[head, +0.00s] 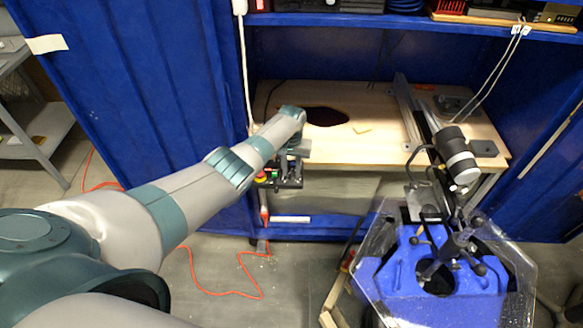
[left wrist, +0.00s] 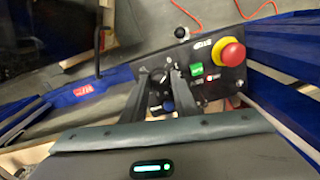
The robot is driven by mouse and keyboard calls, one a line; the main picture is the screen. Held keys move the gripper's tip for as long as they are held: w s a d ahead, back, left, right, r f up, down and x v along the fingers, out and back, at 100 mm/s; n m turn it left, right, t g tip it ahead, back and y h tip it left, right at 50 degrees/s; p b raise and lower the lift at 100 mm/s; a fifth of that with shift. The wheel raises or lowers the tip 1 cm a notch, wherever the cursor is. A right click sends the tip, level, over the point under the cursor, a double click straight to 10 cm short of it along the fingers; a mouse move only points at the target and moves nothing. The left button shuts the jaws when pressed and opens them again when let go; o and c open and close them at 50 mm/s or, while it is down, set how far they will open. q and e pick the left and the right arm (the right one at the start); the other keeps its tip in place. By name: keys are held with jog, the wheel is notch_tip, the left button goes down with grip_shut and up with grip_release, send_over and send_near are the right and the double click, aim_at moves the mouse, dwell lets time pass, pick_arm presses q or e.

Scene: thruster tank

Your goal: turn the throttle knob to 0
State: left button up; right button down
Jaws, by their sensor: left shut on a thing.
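The black control panel (left wrist: 215,75) carries a red mushroom button (left wrist: 232,54) on a yellow base and a green switch (left wrist: 197,70). My left gripper (left wrist: 168,88) reaches down onto the panel, with its two dark fingers close around the small dark throttle knob (left wrist: 168,104). It is shut on the knob, whose pointer and scale I cannot read. In the head view my left gripper (head: 288,178) is at the panel (head: 266,177) at the bench's front left, and the arm hides the knob. My right gripper is in neither view.
A wooden bench top (head: 375,115) stands inside a blue cabinet (head: 170,90). A clear tank (head: 515,265) with blue parts stands at the lower right, below a grey and black cylinder (head: 455,155). An orange cable (head: 215,292) lies on the floor.

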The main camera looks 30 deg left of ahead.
aim_at(292, 172)
pick_arm(q)
jog(key=shift+w+r+n+p, duration=0.1)
jog(key=shift+n+p, duration=0.2)
jog(key=shift+n, duration=0.8)
jog(key=o, duration=1.1)
jog(key=shift+c, duration=0.2)
jog(key=shift+r, duration=0.75)
notch_tip(292, 172, up, 16)
jog(key=b, duration=0.1)
jog(key=shift+b, duration=0.3)
jog(key=shift+f, duration=0.15)
